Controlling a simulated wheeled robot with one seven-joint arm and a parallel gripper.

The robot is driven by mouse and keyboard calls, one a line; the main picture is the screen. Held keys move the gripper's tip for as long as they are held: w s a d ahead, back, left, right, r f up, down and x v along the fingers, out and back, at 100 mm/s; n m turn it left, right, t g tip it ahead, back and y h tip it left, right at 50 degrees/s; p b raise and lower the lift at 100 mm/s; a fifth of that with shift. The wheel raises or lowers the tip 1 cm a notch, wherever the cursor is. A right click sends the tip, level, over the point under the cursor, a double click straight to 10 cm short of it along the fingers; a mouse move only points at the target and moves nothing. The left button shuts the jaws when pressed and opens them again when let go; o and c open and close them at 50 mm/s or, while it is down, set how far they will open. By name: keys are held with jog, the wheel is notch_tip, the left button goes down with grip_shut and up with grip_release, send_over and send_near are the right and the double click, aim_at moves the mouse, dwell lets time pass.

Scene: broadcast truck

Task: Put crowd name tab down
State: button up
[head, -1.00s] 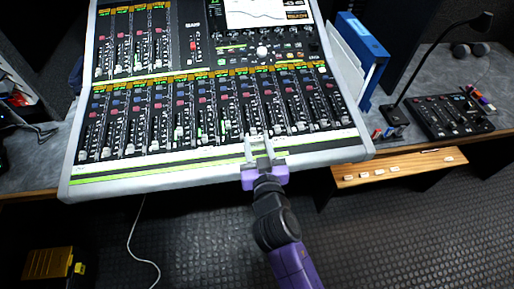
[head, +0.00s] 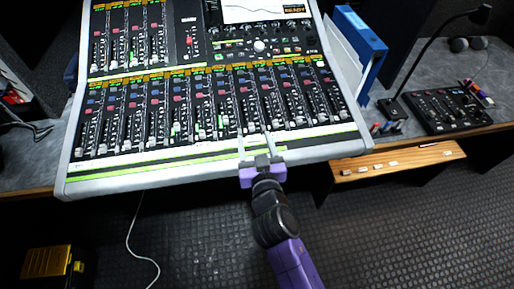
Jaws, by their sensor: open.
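My gripper (head: 255,147) is open over the front edge of the mixing console (head: 110,185), its two pale fingers pointing away toward the faders. The fingertips are near the pale label strip (head: 150,156) below the fader rows. I cannot make out the crowd name tab there; it is too small to tell or hidden by the fingers. Several small white tabs (head: 378,166) sit on a wooden ledge (head: 432,157) right of the console. Their lettering is not readable.
A blue binder (head: 362,42) stands beside the console's right side. A small black control panel (head: 447,110) and a gooseneck lamp (head: 393,105) are on the right desk. A yellow case (head: 46,262) and a white cable (head: 134,237) lie on the dark floor.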

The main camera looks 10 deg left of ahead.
jog(key=shift+s, duration=0.25)
jog(key=b+v, duration=0.2)
jog(key=v, duration=0.9)
jog(key=shift+s+r, duration=0.2)
jog(key=shift+s, duration=0.05)
jog(key=shift+d, duration=0.15)
jog(key=s+d+f+g+h, duration=0.1)
jog(key=s+d+f, duration=0.4)
jog(key=s+d, duration=0.7)
jog(key=s+d+r+m+h, duration=0.1)
jog(key=s+d+r, duration=0.3)
jog(key=s, duration=0.4)
jog(key=s+d+r+m+h, duration=0.2)
jog(key=s+d+r, duration=0.2)
jog(key=s, duration=0.4)
jog(key=shift+s+d+h, duration=0.3)
jog(key=shift+s+d, duration=0.05)
jog(key=shift+d, duration=0.5)
